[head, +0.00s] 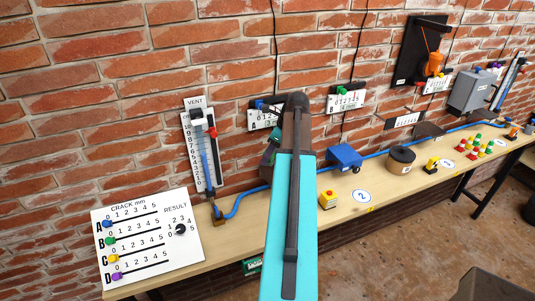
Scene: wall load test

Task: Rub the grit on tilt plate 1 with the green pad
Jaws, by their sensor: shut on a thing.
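My turquoise arm (288,230) rises through the middle of the picture and covers part of the bench and wall behind it. My gripper cannot be made out; it is hidden behind my arm. A dark and green-teal part (268,153) shows at the arm's left edge, too small and covered to identify. I cannot make out the green pad, the grit or tilt plate 1.
A wooden bench (330,222) runs along the brick wall. A white CRACK board (150,240) and VENT gauge (196,165) are at left.

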